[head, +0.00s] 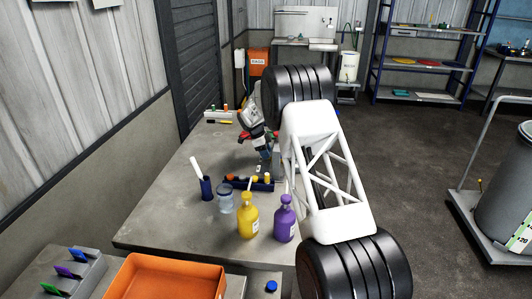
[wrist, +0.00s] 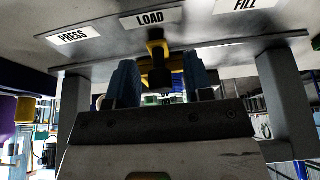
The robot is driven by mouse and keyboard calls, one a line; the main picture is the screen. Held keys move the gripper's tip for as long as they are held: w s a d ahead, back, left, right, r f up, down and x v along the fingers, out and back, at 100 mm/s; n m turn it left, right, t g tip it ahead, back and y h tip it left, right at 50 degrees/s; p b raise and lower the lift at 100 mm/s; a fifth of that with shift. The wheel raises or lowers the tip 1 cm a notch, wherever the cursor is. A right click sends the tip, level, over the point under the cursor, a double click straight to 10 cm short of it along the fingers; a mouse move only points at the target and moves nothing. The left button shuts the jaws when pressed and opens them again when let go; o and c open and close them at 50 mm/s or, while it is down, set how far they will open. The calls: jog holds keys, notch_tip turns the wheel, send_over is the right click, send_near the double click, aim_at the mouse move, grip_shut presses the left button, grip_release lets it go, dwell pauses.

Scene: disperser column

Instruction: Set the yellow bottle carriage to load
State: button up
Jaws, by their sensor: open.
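In the wrist view a metal panel carries the labels PRESS (wrist: 73,37), LOAD (wrist: 150,18) and FILL (wrist: 236,5). A yellow part with a dark end (wrist: 158,62), seemingly the carriage or its handle, sits just under LOAD. My gripper (wrist: 160,82) is open, with one blue finger on each side of this yellow part. I cannot tell whether the fingers touch it. In the head view a yellow bottle (head: 248,218) stands upright on the grey table, beside a purple bottle (head: 285,220). My gripper cannot be made out clearly there.
A clear jar (head: 225,200), a dark blue cup (head: 206,188) and a dark rack (head: 240,184) stand near the bottles. An orange tray (head: 165,278) lies at the front. The table's left part is clear. Grey posts (wrist: 284,100) flank my gripper in the wrist view.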

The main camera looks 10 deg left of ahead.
jog(key=v, duration=0.7)
jog(key=shift+a+r, duration=0.2)
jog(key=shift+r, duration=0.15)
jog(key=shift+d, duration=0.1)
